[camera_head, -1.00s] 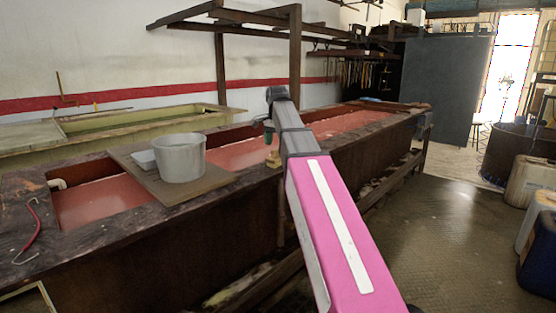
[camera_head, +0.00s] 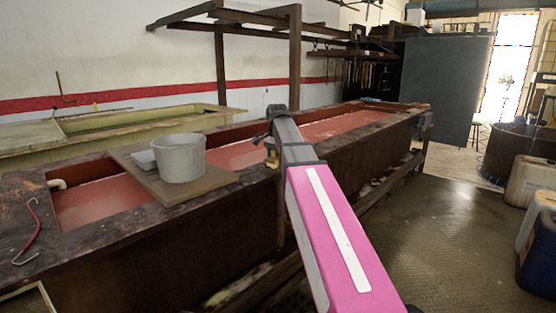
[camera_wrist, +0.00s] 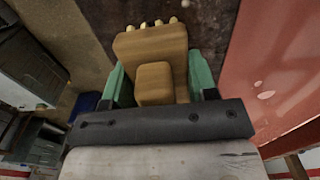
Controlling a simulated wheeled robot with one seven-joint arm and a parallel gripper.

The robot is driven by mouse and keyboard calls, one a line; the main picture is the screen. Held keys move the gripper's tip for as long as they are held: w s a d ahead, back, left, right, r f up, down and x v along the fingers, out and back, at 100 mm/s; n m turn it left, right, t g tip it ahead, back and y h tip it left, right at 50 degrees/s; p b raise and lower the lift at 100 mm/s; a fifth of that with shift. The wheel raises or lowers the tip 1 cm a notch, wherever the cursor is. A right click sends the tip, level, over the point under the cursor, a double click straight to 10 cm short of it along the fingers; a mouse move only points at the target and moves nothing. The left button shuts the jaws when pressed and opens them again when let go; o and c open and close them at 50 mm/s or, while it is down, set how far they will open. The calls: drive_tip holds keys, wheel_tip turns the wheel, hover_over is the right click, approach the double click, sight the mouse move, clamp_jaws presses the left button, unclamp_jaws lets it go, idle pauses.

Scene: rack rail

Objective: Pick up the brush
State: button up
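The brush (camera_wrist: 150,46) is a light wooden block with a smaller raised block on it and pale tufts at its far end. In the wrist view it lies between the two green fingers of my gripper (camera_wrist: 156,76). The fingers are spread wide, one on each side of the brush; I see no clear sign that they clamp it. In the head view the brush (camera_head: 271,160) is a small tan shape on the near rim of the long tank, mostly hidden by my arm. My gripper (camera_head: 268,141) is low over it there.
The long dark tank (camera_head: 130,225) holds reddish liquid. A grey bucket (camera_head: 180,158) stands on a board (camera_head: 205,184) across it, left of my arm. A red hooked tool (camera_head: 33,228) lies on the left rim. A dark wooden post (camera_head: 295,60) rises behind.

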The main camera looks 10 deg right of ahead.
drive_tip(key=shift+c, duration=0.8)
drive_tip(key=shift+r, duration=0.1)
drive_tip(key=shift+r, duration=0.6)
wheel_tip(320, 180, up, 3)
drive_tip(key=shift+w+f, duration=0.1)
drive_tip(key=shift+f, duration=0.1)
drive_tip(key=a+r, duration=0.2)
drive_tip(key=a, duration=0.2)
drive_tip(key=s+a+r, duration=0.1)
drive_tip(key=a+r, duration=0.1)
drive_tip(key=a, duration=0.1)
drive_tip(key=a+r, duration=0.3)
drive_tip(key=a, duration=0.1)
drive_tip(key=shift+s+a, duration=0.25)
drive_tip(key=shift+a, duration=0.05)
